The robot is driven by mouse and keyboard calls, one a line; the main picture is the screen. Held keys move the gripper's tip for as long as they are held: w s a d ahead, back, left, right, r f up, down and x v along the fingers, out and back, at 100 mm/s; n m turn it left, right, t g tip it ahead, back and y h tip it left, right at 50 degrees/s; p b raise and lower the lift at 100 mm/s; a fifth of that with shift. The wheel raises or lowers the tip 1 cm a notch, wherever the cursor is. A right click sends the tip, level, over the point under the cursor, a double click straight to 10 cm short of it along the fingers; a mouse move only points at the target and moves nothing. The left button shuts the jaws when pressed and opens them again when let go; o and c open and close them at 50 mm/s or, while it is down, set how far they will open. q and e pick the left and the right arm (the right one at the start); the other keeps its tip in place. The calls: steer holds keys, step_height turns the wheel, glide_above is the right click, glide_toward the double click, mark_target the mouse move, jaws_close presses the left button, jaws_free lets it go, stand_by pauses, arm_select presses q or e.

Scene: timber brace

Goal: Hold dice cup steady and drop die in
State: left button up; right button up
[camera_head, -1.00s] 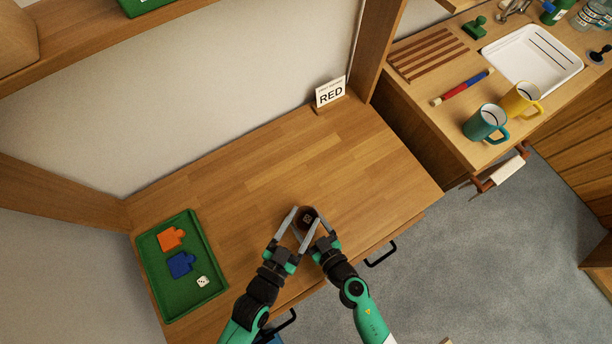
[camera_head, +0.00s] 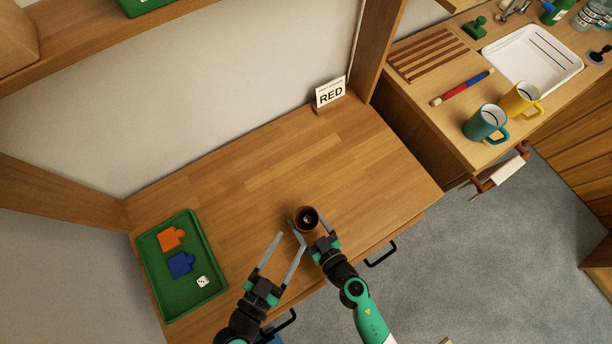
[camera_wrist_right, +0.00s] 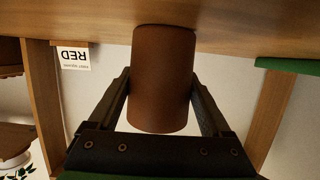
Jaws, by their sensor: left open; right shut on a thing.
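The brown dice cup (camera_head: 300,226) stands upright on the wooden desk. My right gripper (camera_head: 308,236) is shut on its side, and in the right wrist view the two fingers flank the cup (camera_wrist_right: 163,80). A small pale shape, apparently a die (camera_head: 308,219), shows inside the cup's dark mouth; its details are too small to tell. My left gripper (camera_head: 289,242) is open and empty, to the lower left of the cup and apart from it. A white die (camera_head: 202,282) lies in the green tray (camera_head: 180,304) at the left.
An orange puzzle piece (camera_head: 171,238) and a blue one (camera_head: 181,264) lie in the tray. A card reading RED (camera_head: 330,93) stands at the desk's back. The middle of the desk is clear. A side counter holds a teal mug (camera_head: 484,123) and a yellow mug (camera_head: 519,100).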

steer(key=o, duration=1.2)
steer(key=shift+s, duration=0.1)
steer(key=v, duration=1.2)
